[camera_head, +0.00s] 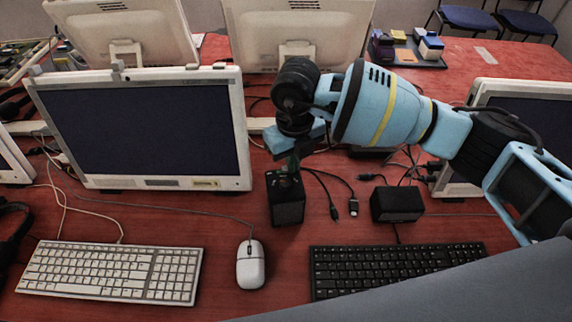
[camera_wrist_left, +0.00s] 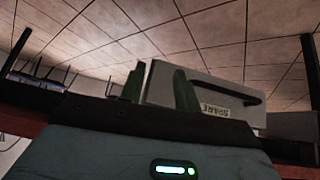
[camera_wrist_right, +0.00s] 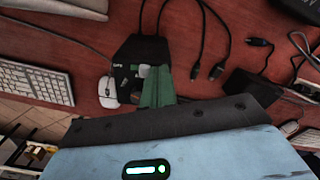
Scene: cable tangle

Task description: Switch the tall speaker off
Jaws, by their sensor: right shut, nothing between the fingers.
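The tall speaker (camera_head: 287,204) is an upright black box on the red table, in the middle of the head view. My right gripper (camera_head: 290,168) points down at its top, fingers shut and empty. In the right wrist view, the green fingertips (camera_wrist_right: 155,80) are over or against the speaker's dark top panel (camera_wrist_right: 127,70); contact cannot be told. A small light-grey part (camera_wrist_right: 144,71) and white markings show beside the fingertips. The fingers hide some of the panel, and the switch's state cannot be read. My left gripper (camera_wrist_left: 160,84) is open, seen only in the left wrist view.
A lower black box (camera_head: 397,204) stands to the right, with loose cables (camera_head: 340,195) between. A white mouse (camera_head: 250,265), white keyboard (camera_head: 110,271) and black keyboard (camera_head: 395,268) lie in front. A monitor (camera_head: 145,130) stands left. A pale box marked SPARE (camera_wrist_left: 215,98) is beyond my left fingers.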

